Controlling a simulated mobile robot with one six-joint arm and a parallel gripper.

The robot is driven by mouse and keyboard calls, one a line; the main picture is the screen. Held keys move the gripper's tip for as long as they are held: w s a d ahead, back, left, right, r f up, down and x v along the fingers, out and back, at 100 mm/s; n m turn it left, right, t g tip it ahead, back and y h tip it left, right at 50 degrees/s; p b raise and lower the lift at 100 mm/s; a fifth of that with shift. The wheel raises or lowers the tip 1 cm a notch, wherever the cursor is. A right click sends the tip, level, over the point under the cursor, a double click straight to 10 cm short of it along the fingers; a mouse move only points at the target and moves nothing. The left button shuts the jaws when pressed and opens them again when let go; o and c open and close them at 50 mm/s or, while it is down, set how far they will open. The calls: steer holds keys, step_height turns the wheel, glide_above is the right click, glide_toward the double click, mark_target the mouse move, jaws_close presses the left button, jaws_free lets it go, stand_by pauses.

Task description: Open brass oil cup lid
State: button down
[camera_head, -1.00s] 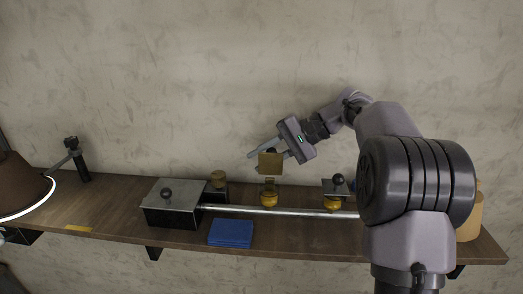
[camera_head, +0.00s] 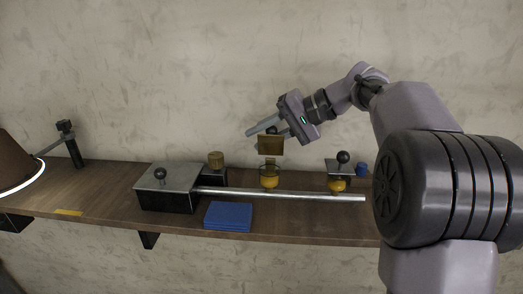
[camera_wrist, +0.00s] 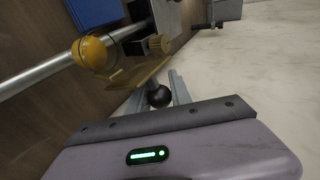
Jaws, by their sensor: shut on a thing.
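The brass oil cup (camera_head: 269,182) stands on the shelf, with a yellow body and a clear rim. Its square brass lid (camera_head: 270,145) stands raised, roughly upright, above the cup. A dark round knob (camera_head: 272,130) is on the lid's far side. My gripper (camera_head: 262,131) is behind the lid, its fingers about the knob. In the wrist view the knob (camera_wrist: 158,95) sits between the fingers, beside the lid plate (camera_wrist: 128,84); the yellow cup (camera_wrist: 92,54) is beyond. My gripper is shut on the knob. The lid partly hides the finger contact.
A second yellow cup (camera_head: 337,185) with a flat grey lid and dark knob stands to the right. A metal rod (camera_head: 300,196) runs in front of both cups. A grey-topped box (camera_head: 167,190), a brass-capped block (camera_head: 216,160) and a blue pad (camera_head: 228,216) are left.

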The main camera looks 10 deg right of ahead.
steer(key=c, duration=1.2)
jaws_free()
steer(key=p+v, duration=0.1)
steer(key=v, duration=1.6)
steer(key=shift+s+d+r, duration=0.1)
steer(key=shift+d, duration=0.05)
steer(key=shift+c, duration=0.4)
